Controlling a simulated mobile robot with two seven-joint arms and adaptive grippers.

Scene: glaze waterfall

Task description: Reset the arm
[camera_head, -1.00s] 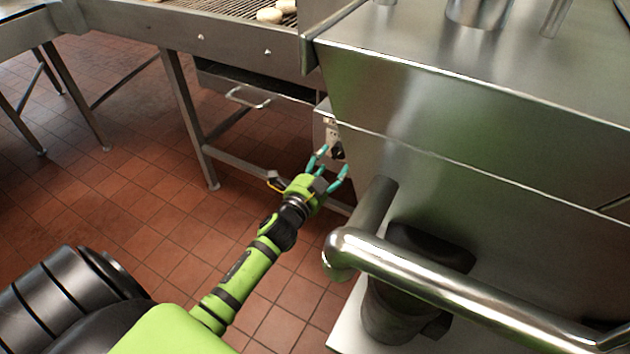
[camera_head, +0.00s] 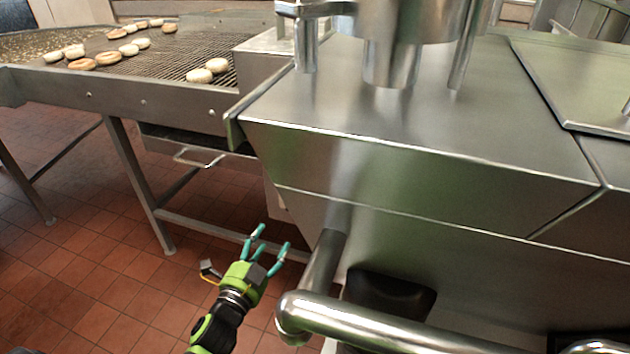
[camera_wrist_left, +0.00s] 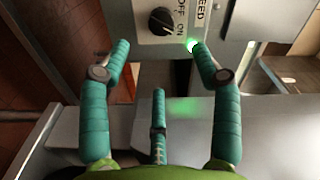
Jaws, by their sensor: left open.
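My left gripper (camera_head: 266,246) is green with teal fingers. It is open and empty, held low in front of the steel machine, left of the thick metal handle. In the left wrist view the open fingers (camera_wrist_left: 158,62) point toward a control panel (camera_wrist_left: 178,22) with a black knob (camera_wrist_left: 162,20). The knob has ON and OFF marks, and part of the word SPEED shows beside it. A small green light (camera_wrist_left: 192,45) glows by the right fingertip. The fingers look apart from the knob. My right gripper is not in view.
A steel machine (camera_head: 420,130) fills the right side, with a thick tubular handle (camera_head: 400,325) close to my arm. A wire conveyor (camera_head: 165,58) with several round donuts (camera_head: 80,64) stands at the back left. A drawer handle (camera_head: 198,158) sticks out below it. Open tiled floor (camera_head: 110,270) lies to the left.

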